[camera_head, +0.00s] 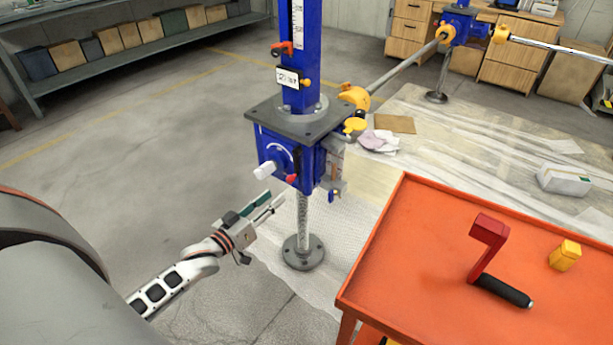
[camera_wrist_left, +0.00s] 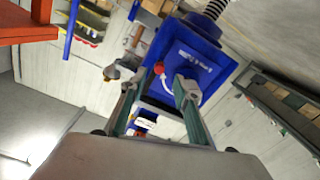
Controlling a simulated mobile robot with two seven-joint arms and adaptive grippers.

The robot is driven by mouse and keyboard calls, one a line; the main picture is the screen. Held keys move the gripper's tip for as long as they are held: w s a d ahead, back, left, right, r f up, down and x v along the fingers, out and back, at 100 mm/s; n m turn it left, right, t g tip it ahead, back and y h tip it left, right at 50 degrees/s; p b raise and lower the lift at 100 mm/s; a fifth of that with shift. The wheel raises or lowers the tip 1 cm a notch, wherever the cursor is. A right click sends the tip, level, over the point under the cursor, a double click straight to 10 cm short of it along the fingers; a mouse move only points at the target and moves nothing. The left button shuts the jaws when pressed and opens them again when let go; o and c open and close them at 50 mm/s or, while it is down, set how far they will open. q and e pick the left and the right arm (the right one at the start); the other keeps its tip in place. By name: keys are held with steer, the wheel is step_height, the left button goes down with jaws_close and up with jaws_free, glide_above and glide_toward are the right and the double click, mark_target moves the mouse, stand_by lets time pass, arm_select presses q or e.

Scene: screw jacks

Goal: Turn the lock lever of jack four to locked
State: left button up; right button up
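The blue screw jack (camera_head: 285,150) stands upright on a round grey foot (camera_head: 303,252). I cannot tell for certain which is the lock lever. My left gripper (camera_head: 275,199) is below and slightly in front of that face, apart from it, open and empty. In the left wrist view the open fingers (camera_wrist_left: 158,95) point toward the blue jack housing (camera_wrist_left: 208,62); the red knob (camera_wrist_left: 158,67) shows between them. My right gripper is out of view.
An orange cart (camera_head: 385,265) at right holds a red crank with black grip (camera_head: 490,255) and a yellow block (camera_head: 565,255). A yellow-ended bar (camera_head: 400,78) runs from the jack to another blue jack (camera_head: 460,28). Floor left of the jack is clear.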

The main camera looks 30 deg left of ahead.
mark_target(288, 182)
arm_select(q)
steer(key=shift+w+d+r+b, duration=0.15)
steer(key=shift+w+b, duration=0.2)
steer(key=shift+w, duration=1.95)
steer(key=shift+w+d+b, duration=0.1)
steer(key=shift+w+b, duration=0.25)
steer(key=shift+w, duration=1.9)
jaws_close()
